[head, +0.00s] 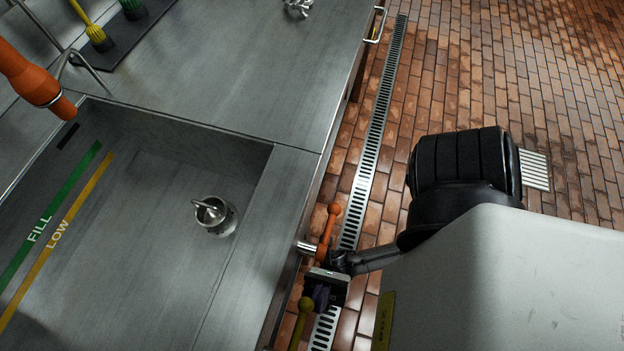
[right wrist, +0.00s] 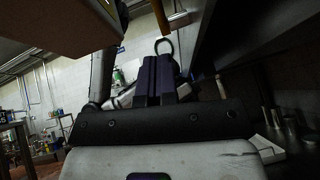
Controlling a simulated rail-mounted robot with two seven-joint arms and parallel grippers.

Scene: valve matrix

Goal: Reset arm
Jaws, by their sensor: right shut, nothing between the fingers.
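My right gripper (head: 320,296) is just off the front of the sink counter, low beside the valve handles. Its dark purple fingers are closed together and empty; they also show in the right wrist view (right wrist: 155,78). An orange valve handle (head: 328,232) with a ball end sticks out from the counter front, just above the gripper in the head view. An olive-yellow valve handle (head: 302,318) lies just below and left of the gripper. I cannot tell whether the gripper touches either handle. My left gripper is not in view.
The steel sink (head: 130,230) has green FILL and yellow LOW stripes and a metal drain fitting (head: 213,215). An orange spout (head: 35,78) hangs over its left edge. A floor grate (head: 375,120) runs along the counter. The brick floor (head: 540,60) at upper right is clear.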

